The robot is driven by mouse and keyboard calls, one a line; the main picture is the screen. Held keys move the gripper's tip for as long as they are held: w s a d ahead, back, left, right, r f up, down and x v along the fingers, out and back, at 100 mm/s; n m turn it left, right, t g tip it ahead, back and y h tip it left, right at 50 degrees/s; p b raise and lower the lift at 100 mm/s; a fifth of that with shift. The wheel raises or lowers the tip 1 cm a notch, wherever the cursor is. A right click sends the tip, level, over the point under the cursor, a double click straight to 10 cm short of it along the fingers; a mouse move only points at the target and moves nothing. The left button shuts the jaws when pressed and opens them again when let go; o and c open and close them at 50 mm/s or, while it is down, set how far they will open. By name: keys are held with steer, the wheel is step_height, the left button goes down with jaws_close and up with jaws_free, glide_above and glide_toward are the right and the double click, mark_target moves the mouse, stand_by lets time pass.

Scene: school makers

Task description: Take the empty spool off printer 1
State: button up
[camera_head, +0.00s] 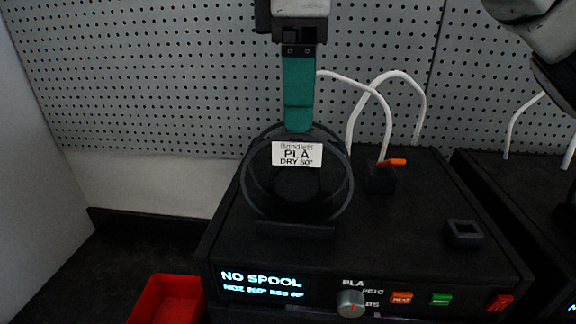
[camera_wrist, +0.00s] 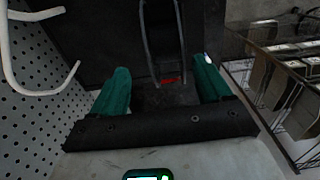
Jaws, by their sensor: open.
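The dark spool (camera_head: 345,190) stands upright on top of the black printer (camera_head: 400,250) in the head view. Its ring is open in the middle, with no filament seen, and a white label reads "PLA DRY 50°". The printer's screen (camera_head: 262,285) reads "NO SPOOL"; no printer number shows. My gripper (camera_head: 298,125) points down at the spool's top edge, its teal fingertip overlapping the rim in the picture. In the wrist view my gripper (camera_wrist: 162,70) is open, with the spool's thin rims (camera_wrist: 148,50) showing between the fingers; I cannot tell if they touch.
White tubes (camera_head: 385,95) arch up behind the spool. An orange-tipped part (camera_head: 392,162) and a small black block (camera_head: 464,233) sit on the printer's top. A red bin (camera_head: 165,300) is at lower left. Pegboard (camera_head: 180,80) stands behind. Another printer (camera_head: 530,200) is at right.

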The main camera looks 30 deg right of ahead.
mark_target(297, 164)
step_height(297, 164, down, 4)
steer(key=shift+r, duration=0.2)
steer(key=shift+s+a+f+p, duration=0.2)
steer(key=shift+f+p, duration=0.15)
steer(key=shift+f, duration=1.05)
steer(key=shift+s+a+f+p, duration=0.15)
steer(key=shift+f+p, duration=0.15)
steer(key=shift+f, duration=1.1)
steer(key=shift+c, duration=0.3)
steer(key=shift+w, duration=0.1)
steer(key=c, duration=1)
steer(key=shift+r, duration=0.1)
